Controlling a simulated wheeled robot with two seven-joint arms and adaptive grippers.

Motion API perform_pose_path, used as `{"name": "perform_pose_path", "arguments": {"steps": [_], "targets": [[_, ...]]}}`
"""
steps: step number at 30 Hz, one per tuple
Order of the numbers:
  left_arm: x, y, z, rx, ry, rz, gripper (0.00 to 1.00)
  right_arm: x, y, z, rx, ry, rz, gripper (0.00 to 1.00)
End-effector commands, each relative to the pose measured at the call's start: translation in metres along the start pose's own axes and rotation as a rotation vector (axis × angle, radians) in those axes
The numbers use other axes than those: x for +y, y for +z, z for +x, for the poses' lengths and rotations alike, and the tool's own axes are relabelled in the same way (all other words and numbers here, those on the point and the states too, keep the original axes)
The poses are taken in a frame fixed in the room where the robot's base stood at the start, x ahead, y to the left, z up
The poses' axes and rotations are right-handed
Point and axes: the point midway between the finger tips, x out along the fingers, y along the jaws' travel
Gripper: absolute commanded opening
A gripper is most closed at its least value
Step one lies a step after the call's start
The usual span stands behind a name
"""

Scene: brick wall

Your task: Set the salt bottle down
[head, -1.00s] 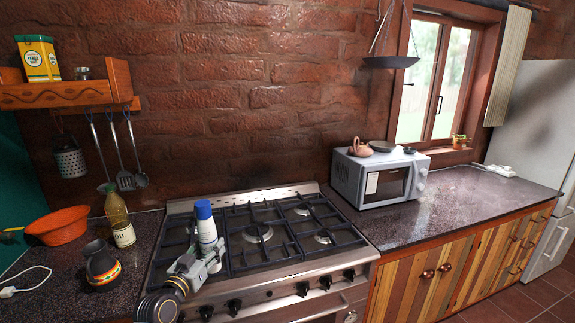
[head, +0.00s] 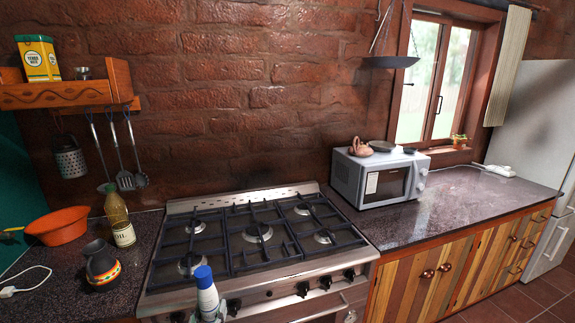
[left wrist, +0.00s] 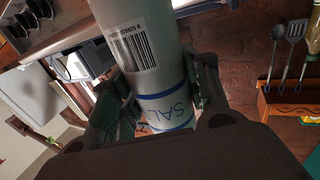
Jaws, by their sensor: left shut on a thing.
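The salt bottle (head: 207,291) is white with a blue cap. In the head view it stands nearly upright, slightly tilted, in front of the stove's front edge at the bottom of the picture. My left gripper (head: 209,316) is shut on it; only a small part of the gripper shows at the bottom edge. In the left wrist view the bottle (left wrist: 143,60) shows a barcode and blue "SAL" lettering, and the fingers of the left gripper (left wrist: 155,105) lie on both sides of it. My right gripper is in neither view.
The stove (head: 257,237) with black grates fills the middle. Left of it, the dark counter holds an orange bowl (head: 58,226), an oil bottle (head: 120,222) and a dark jug (head: 101,263). A microwave (head: 378,178) stands on the right counter, which has free room to its right.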

Motion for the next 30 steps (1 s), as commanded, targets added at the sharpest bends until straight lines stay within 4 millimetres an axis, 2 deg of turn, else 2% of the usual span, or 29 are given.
{"name": "perform_pose_path", "arguments": {"steps": [6, 12, 30], "targets": [[0.003, 0.021, -0.029, -0.001, -0.049, -0.002, 0.10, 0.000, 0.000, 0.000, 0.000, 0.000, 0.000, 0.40], [0.003, 0.030, -0.042, 0.002, -0.076, 0.000, 0.10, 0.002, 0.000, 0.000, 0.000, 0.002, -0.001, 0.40], [0.003, 0.032, -0.044, 0.003, -0.082, 0.000, 0.10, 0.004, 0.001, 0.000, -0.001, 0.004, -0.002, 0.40]]}}
